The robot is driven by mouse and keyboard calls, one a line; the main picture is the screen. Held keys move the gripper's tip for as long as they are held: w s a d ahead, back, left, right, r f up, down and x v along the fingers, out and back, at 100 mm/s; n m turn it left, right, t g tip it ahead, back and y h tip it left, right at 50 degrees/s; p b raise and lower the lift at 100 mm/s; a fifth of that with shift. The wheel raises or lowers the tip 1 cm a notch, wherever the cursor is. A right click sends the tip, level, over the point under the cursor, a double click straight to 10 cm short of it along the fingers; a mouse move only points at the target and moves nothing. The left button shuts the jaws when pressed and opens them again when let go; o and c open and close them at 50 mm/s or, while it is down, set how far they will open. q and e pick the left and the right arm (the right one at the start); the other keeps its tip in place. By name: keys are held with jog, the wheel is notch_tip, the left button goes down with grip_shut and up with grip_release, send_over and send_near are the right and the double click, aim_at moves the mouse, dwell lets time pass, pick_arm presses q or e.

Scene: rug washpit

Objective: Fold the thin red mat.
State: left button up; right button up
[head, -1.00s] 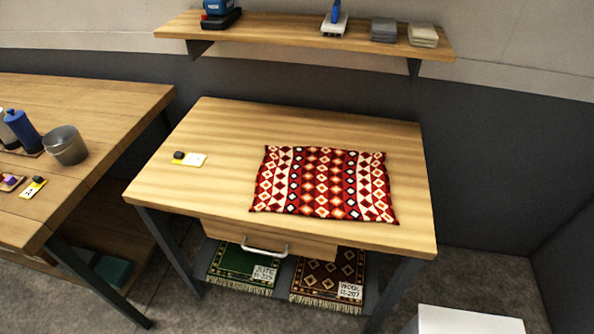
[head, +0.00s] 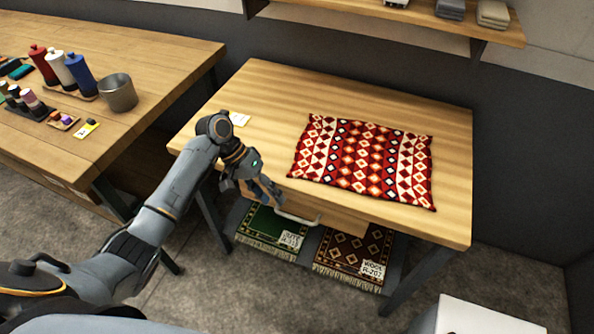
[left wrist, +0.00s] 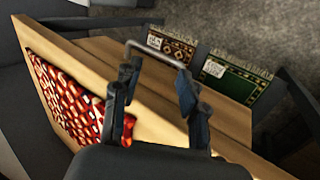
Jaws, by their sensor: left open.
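The thin red mat (head: 365,162), patterned with white, orange and dark diamonds, lies flat and spread out on the wooden table. It also shows at the left of the left wrist view (left wrist: 68,98). My left gripper (head: 272,192) is open and empty at the table's front edge, to the left of the mat and apart from it. In the left wrist view its two fingers (left wrist: 155,90) frame the table edge and drawer front. My right gripper does not show.
A side table (head: 150,60) at left holds bottles and a metal bucket (head: 118,93). A wall shelf (head: 420,18) hangs behind.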

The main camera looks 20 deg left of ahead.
aim_at(298, 173)
pick_arm(q)
jog(key=w+d+r+m+t+y, duration=0.1)
jog(key=w+r+m+t+y, duration=0.15)
jog(key=r, duration=0.45)
jog(key=w+d+r+m+t+y, duration=0.1)
jog(key=w+r+m, duration=0.25)
jog(key=r, duration=0.25)
jog(key=shift+m, duration=0.5)
jog(key=x, duration=0.9)
jog(key=shift+s+a+f, duration=0.1)
jog(key=shift+a+f, duration=0.15)
jog(key=shift+f, duration=0.1)
jog(key=shift+f, duration=0.2)
jog(key=shift+c, duration=0.3)
grip_shut()
jog(key=shift+r, duration=2.3)
